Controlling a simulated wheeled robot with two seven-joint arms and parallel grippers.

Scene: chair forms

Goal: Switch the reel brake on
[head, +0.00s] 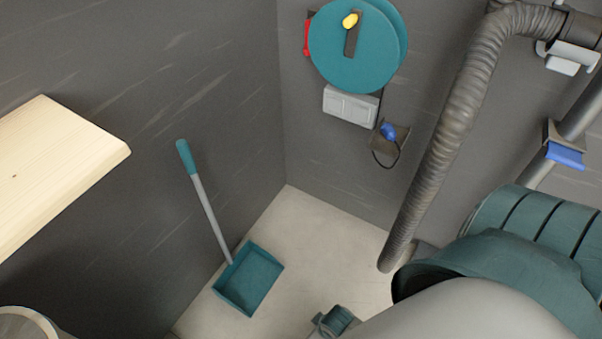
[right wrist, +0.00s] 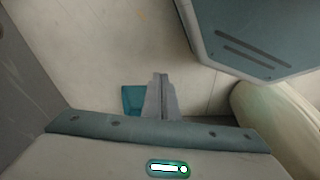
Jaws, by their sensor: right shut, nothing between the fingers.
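A teal reel (head: 335,65) is mounted on the grey wall at the top of the head view. A dark upright slot (head: 351,42) runs down its front face, and a yellow knob (head: 350,20) sits near the slot's upper end. A red part (head: 307,38) shows at the reel's left edge. My right gripper (right wrist: 161,78) is shut and empty in the right wrist view, pointing over the pale floor, well away from the reel. The reel is not in that view. My left gripper is not in view.
A white double box (head: 350,105) and a blue plug (head: 388,131) are below the reel. A ribbed grey hose (head: 470,100) hangs to the right. A teal long-handled dustpan (head: 248,280) stands on the floor. A pale wooden board (head: 60,160) juts in at left.

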